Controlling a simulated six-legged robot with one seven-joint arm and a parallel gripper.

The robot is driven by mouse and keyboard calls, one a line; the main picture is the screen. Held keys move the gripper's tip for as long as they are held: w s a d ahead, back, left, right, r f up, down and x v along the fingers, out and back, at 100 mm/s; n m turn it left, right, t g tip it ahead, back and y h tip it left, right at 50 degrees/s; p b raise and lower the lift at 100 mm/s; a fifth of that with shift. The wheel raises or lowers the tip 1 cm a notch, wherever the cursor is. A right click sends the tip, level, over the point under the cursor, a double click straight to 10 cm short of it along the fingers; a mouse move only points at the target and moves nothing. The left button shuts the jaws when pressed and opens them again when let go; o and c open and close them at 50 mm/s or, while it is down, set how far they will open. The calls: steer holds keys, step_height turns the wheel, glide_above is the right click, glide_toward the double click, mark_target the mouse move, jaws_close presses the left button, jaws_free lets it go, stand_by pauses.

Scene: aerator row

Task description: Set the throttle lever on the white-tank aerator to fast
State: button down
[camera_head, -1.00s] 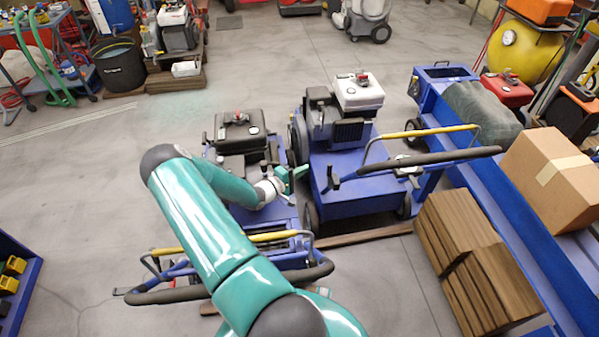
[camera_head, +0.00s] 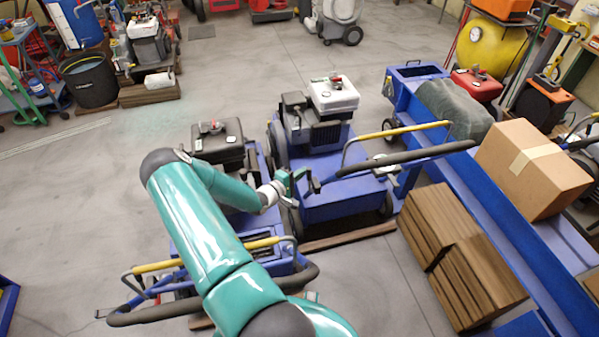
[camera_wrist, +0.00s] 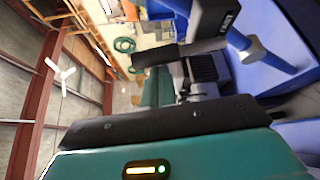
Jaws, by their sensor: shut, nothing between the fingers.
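The white-tank aerator (camera_head: 335,138) stands in the middle of the head view, with a white tank (camera_head: 334,94) over a dark engine and a blue body. A dark upright lever (camera_head: 314,183) stands at its near left side; its setting is too small to read. My teal gripper (camera_head: 291,180) is shut and empty, just left of this lever, with a small gap apparent. In the wrist view, a black bar (camera_wrist: 160,54) and a black block (camera_wrist: 212,16) with an unreadable pale label are above my gripper's dark edge. The fingertips are not clear there.
A black-tank aerator (camera_head: 216,141) stands close on the left, under my arm. The white-tank aerator's dark handlebar (camera_head: 405,160) and yellow bar (camera_head: 390,133) reach right. A blue bench (camera_head: 500,190) with a cardboard box (camera_head: 533,168) and stacked brown slabs (camera_head: 460,245) are at right.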

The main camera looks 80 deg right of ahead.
mark_target(308, 175)
steer(key=shift+s+a+r+m+g+h, duration=0.1)
steer(key=shift+s+a+m+g+h, duration=0.15)
steer(key=shift+a+m+h, duration=0.35)
stand_by(0.5)
steer(key=shift+s+a+m, duration=0.5)
steer(key=shift+a, duration=0.3)
steer(key=shift+s+a, duration=0.1)
steer(key=shift+a, duration=0.05)
stand_by(0.5)
